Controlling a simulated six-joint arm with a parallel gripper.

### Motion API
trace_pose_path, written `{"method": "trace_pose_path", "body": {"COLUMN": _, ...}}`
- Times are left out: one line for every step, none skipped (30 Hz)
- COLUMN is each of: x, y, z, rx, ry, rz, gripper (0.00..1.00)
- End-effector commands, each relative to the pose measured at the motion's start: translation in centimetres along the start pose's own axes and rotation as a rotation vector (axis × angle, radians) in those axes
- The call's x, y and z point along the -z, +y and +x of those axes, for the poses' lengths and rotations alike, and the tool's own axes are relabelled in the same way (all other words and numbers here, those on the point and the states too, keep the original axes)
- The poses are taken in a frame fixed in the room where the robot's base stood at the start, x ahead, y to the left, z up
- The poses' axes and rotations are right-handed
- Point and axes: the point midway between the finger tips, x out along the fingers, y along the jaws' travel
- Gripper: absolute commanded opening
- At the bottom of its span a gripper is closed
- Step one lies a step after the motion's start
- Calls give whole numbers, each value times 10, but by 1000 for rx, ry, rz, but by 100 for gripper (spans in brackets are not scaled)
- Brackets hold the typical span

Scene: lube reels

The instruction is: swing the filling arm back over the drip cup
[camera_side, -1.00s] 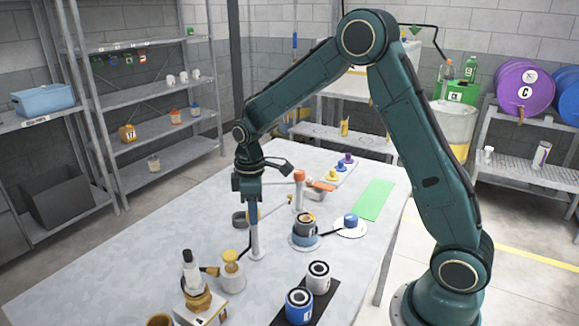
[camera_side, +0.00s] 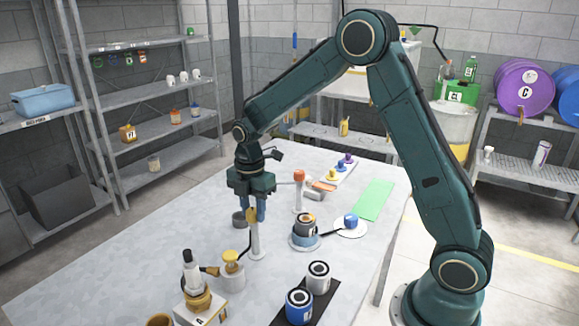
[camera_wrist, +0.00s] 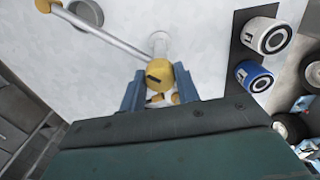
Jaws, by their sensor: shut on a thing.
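My gripper (camera_side: 256,212) is low over the table, with its fingers shut on the yellow knob (camera_wrist: 160,76) at the top of a pale upright post (camera_side: 256,242). The filling arm (camera_wrist: 115,35) is a thin light rod. In the wrist view it runs from the knob to the upper left and ends in a yellow tip (camera_wrist: 45,5). The grey drip cup (camera_wrist: 85,12) shows beside the rod there, partly cut off; the side view shows it behind the post (camera_side: 239,218). I cannot tell whether the tip is above the cup. The side view does not show the rod clearly.
A white can (camera_side: 318,275) and a blue can (camera_side: 299,306) stand on a dark mat at the front. A yellow-topped pot (camera_side: 232,275) is near the post.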

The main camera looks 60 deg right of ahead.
Motion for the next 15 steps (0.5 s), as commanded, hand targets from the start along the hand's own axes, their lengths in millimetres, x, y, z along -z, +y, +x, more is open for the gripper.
{"method": "trace_pose_path", "body": {"x": 1, "y": 1, "z": -1, "rx": -2, "ry": 2, "rz": -36, "gripper": 0}}
{"method": "trace_pose_path", "body": {"x": 1, "y": 1, "z": -1, "rx": -2, "ry": 2, "rz": -54, "gripper": 0}}
{"method": "trace_pose_path", "body": {"x": 1, "y": 1, "z": -1, "rx": -2, "ry": 2, "rz": -78, "gripper": 0}}
{"method": "trace_pose_path", "body": {"x": 1, "y": 1, "z": -1, "rx": -2, "ry": 2, "rz": -95, "gripper": 0}}
{"method": "trace_pose_path", "body": {"x": 1, "y": 1, "z": -1, "rx": -2, "ry": 2, "rz": -108, "gripper": 0}}
{"method": "trace_pose_path", "body": {"x": 1, "y": 1, "z": -1, "rx": -2, "ry": 2, "rz": -127, "gripper": 0}}
{"method": "trace_pose_path", "body": {"x": 1, "y": 1, "z": -1, "rx": -3, "ry": 2, "rz": -137, "gripper": 0}}
{"method": "trace_pose_path", "body": {"x": 1, "y": 1, "z": -1, "rx": -3, "ry": 2, "rz": -148, "gripper": 0}}
{"method": "trace_pose_path", "body": {"x": 1, "y": 1, "z": -1, "rx": -3, "ry": 2, "rz": -160, "gripper": 0}}
{"method": "trace_pose_path", "body": {"x": 1, "y": 1, "z": -1, "rx": -3, "ry": 2, "rz": -167, "gripper": 0}}
{"method": "trace_pose_path", "body": {"x": 1, "y": 1, "z": -1, "rx": -3, "ry": 2, "rz": -173, "gripper": 0}}
{"method": "trace_pose_path", "body": {"x": 1, "y": 1, "z": -1, "rx": -3, "ry": 2, "rz": -180, "gripper": 0}}
{"method": "trace_pose_path", "body": {"x": 1, "y": 1, "z": -1, "rx": -3, "ry": 2, "rz": -184, "gripper": 0}}
{"method": "trace_pose_path", "body": {"x": 1, "y": 1, "z": -1, "rx": -3, "ry": 2, "rz": -187, "gripper": 0}}
{"method": "trace_pose_path", "body": {"x": 1, "y": 1, "z": -1, "rx": -3, "ry": 2, "rz": -190, "gripper": 0}}
